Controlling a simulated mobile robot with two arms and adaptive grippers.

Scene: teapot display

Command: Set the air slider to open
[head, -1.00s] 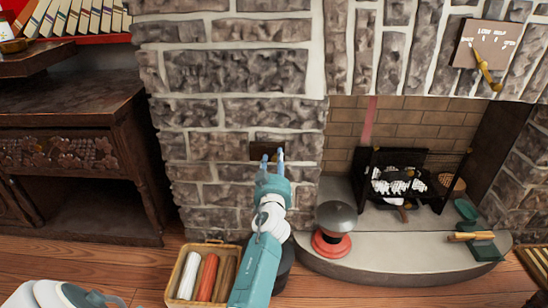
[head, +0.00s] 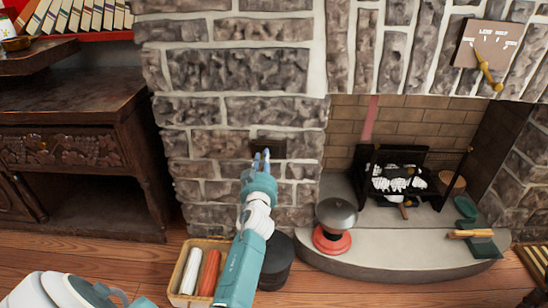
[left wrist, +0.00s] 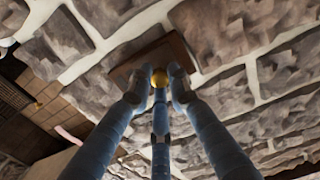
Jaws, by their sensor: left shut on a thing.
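The air slider is a dark brown plate (head: 274,145) set in the stone wall left of the fireplace opening. My left gripper (head: 261,156) is at the plate's left part in the head view. In the left wrist view its blue fingers (left wrist: 160,82) are closed around the knob, which shows between their tips. The fingers hide part of the plate. My right gripper is not in view.
A basket (head: 181,270) of coloured rolls and a dark round container (head: 279,262) stand on the floor below my arm. A grey-topped red object (head: 336,222) stands on the hearth. A board with a brass lever (head: 486,68) hangs upper right.

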